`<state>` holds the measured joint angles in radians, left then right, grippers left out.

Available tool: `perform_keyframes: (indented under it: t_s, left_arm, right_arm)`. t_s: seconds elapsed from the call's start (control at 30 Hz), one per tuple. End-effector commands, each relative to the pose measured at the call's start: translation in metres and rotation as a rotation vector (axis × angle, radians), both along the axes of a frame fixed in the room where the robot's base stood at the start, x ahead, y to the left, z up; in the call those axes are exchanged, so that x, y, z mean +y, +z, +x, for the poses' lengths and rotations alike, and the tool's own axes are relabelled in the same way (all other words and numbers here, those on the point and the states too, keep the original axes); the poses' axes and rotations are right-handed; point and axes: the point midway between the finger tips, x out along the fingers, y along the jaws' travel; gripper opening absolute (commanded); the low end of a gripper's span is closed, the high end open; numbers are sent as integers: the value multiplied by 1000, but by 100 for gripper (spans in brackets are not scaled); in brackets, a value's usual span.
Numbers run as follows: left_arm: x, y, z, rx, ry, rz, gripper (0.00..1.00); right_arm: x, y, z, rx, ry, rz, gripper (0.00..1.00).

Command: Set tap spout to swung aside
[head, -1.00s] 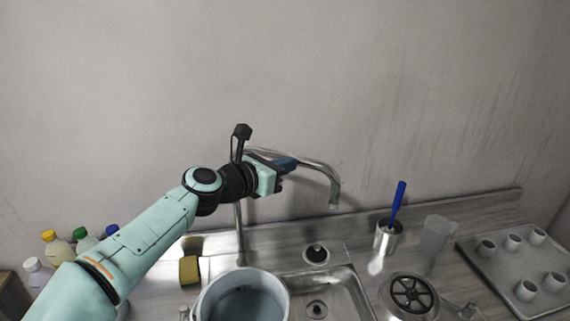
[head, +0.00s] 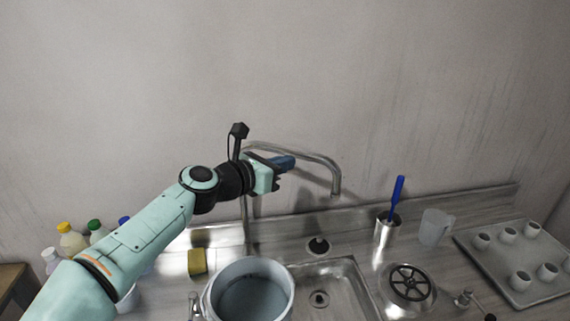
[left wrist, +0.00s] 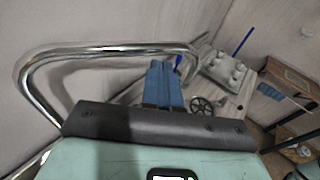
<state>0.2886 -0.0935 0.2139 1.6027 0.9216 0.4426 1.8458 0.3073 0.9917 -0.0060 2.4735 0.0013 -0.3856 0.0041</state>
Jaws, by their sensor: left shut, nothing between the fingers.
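The tap spout (head: 325,160) is a thin chrome tube. In the head view it arches from its riser (head: 250,215) to the right and ends in a downturned tip above the sink (head: 340,285). My left gripper (head: 287,162) is beside the spout's upper run, its blue fingers shut with nothing between them. In the left wrist view the spout (left wrist: 105,52) curves past the shut fingers (left wrist: 163,82), which overlap its far end. I cannot tell whether they touch it. My right gripper is out of view.
A grey pot (head: 250,290) stands at the sink's left. A yellow sponge (head: 197,262), a cup with a blue brush (head: 388,228), a clear jug (head: 434,228) and a tray of white cups (head: 490,262) are on the counter. Several bottles (head: 72,240) stand at left.

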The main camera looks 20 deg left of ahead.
Motion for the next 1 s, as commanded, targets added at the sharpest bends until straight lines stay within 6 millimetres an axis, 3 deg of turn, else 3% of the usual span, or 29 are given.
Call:
perform_keyframes:
  t_s: [0.1,0.4,0.6,1.0]
  left_arm:
    - [1,5,-35,-2,3,4,0]
    - [1,15,-87,0,3,2,0]
    - [1,17,-97,1,2,2,0]
    - [1,17,-97,2,2,1,0]
  right_arm:
    - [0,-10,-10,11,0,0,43]
    - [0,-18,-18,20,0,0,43]
    - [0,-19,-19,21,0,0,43]
    - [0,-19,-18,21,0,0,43]
